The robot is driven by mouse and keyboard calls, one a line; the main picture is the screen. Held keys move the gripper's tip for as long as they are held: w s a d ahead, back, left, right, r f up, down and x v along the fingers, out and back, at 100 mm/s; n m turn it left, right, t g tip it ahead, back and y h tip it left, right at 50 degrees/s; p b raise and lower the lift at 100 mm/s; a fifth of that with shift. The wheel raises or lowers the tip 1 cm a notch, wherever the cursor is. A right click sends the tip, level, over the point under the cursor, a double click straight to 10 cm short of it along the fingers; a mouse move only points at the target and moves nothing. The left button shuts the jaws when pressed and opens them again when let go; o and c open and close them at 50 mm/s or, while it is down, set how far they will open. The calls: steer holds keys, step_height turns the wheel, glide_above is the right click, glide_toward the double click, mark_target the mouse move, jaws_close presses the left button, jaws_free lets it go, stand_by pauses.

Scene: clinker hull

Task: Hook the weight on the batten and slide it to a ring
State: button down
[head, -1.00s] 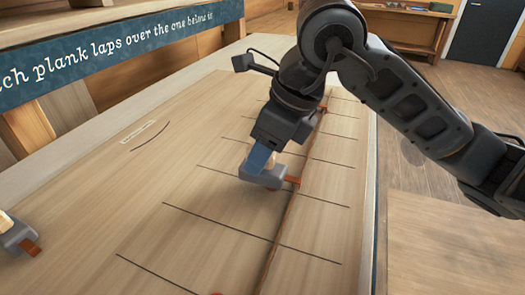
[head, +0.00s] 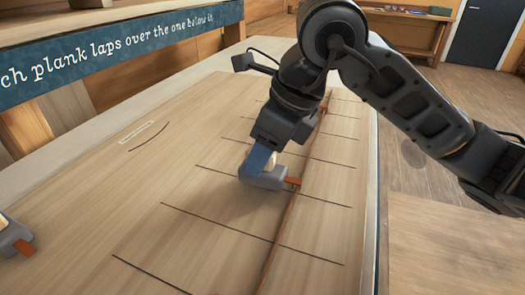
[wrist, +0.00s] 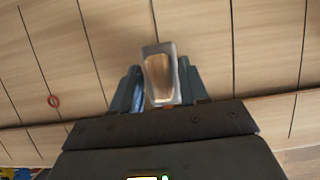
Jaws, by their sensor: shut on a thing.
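The weight (head: 262,179) is a grey block with a pale wooden grip and an orange hook (head: 291,182) on its right end. My gripper (head: 262,160) is shut on its wooden grip, which also shows between the fingers in the wrist view (wrist: 160,76). The batten (head: 287,215) is a thin reddish-brown strip running lengthwise along the planked board. The orange hook reaches the batten; I cannot tell whether it is hooked over it.
Another grey weight with an orange hook (head: 16,236) sits at the left edge. Thin black lines cross the board (head: 130,195). A blue lettered sign (head: 120,50) stands along the far left side. The board between the two weights is clear.

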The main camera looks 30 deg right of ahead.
steer(key=shift+f+b, duration=0.35)
steer(key=shift+b, duration=0.2)
steer(key=shift+w, duration=0.1)
stand_by(0.8)
steer(key=shift+w+a+b, duration=0.35)
steer(key=shift+w+a, duration=0.3)
steer(key=shift+w, duration=0.2)
steer(key=shift+w+a+b, duration=0.3)
steer(key=shift+w+a, duration=0.3)
steer(key=shift+w, duration=0.25)
steer(key=shift+f+b, duration=0.15)
steer(key=shift+b, duration=0.8)
stand_by(0.9)
steer(key=shift+c, duration=2.4)
jaws_free()
steer(key=shift+s, duration=0.1)
